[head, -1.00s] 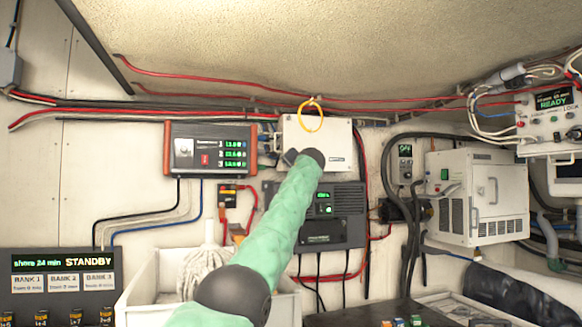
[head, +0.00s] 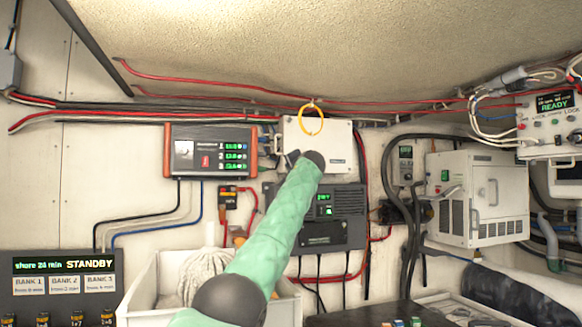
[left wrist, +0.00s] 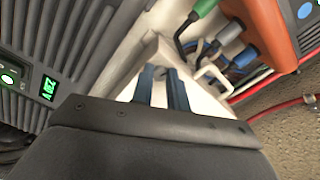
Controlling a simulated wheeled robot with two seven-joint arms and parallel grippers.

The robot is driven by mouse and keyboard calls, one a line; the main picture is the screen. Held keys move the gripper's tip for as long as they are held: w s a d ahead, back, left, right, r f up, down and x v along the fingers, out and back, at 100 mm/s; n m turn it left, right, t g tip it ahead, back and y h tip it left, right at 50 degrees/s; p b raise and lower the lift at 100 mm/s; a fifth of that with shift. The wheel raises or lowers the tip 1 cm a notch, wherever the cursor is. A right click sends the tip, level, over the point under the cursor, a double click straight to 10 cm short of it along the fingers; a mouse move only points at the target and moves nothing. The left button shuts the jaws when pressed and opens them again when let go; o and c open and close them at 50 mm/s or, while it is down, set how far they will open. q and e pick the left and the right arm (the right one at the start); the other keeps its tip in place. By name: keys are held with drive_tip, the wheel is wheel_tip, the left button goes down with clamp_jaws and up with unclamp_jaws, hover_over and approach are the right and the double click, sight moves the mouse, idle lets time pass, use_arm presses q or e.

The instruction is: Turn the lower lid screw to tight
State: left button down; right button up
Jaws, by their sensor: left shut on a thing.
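A white box with a flat lid (head: 338,146) is mounted on the back wall, under a yellow ring. My left gripper (head: 291,157) is at the lower left corner of this box, and my green arm covers part of its lower edge. In the left wrist view the two dark fingers (left wrist: 161,84) are close together at the corner of the white box (left wrist: 160,48). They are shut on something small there. The lower lid screw itself is hidden by the fingers and cannot be made out. My right gripper is not in view.
An orange-ended meter unit (head: 210,150) is close to the left of the box. A dark grey unit (head: 345,205) is just below it. Red cables (head: 220,82) run above. The yellow ring (head: 311,119) hangs over the box's top edge.

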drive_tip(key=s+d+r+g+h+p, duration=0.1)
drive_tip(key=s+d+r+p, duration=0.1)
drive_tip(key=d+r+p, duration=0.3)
use_arm(q)
drive_tip(key=shift+m+p, duration=0.85)
drive_tip(key=shift+m, duration=6.55)
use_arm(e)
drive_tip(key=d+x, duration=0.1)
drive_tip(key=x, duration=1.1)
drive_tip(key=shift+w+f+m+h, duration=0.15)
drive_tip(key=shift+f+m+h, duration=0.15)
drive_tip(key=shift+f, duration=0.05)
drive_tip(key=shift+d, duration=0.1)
use_arm(q)
drive_tip(key=c, duration=1.4)
unclamp_jaws()
drive_tip(key=shift+w+f, duration=0.1)
drive_tip(key=shift+o, duration=0.2)
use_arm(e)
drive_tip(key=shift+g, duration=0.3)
